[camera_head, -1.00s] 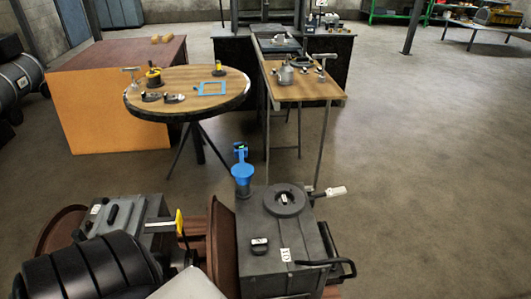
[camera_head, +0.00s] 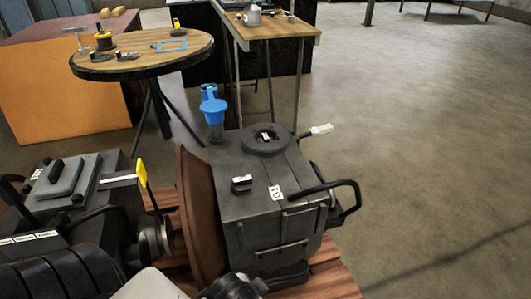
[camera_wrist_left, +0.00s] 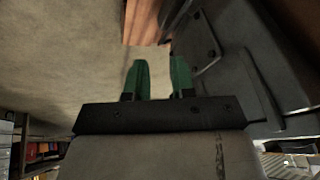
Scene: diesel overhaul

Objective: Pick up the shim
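I cannot make out for sure which thing is the shim. A dark round ring (camera_head: 266,139) with a small pale piece (camera_head: 266,134) in its middle lies on top of the grey box-shaped unit (camera_head: 262,205). A small dark block (camera_head: 241,184) lies on the same top, nearer to me. My left gripper (camera_wrist_left: 161,70) shows in the left wrist view with its two green fingers apart and nothing seen between them. Bare floor, a wooden strip and a dark machine part lie beyond it. My right gripper is not in view.
A blue funnel-like cup (camera_head: 215,112) stands at the unit's far left corner. A black handle (camera_head: 330,190) sticks out at its right. A round table (camera_head: 200,50) and a narrow wooden table (camera_head: 285,30) stand behind. The floor (camera_head: 430,130) at the right is clear.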

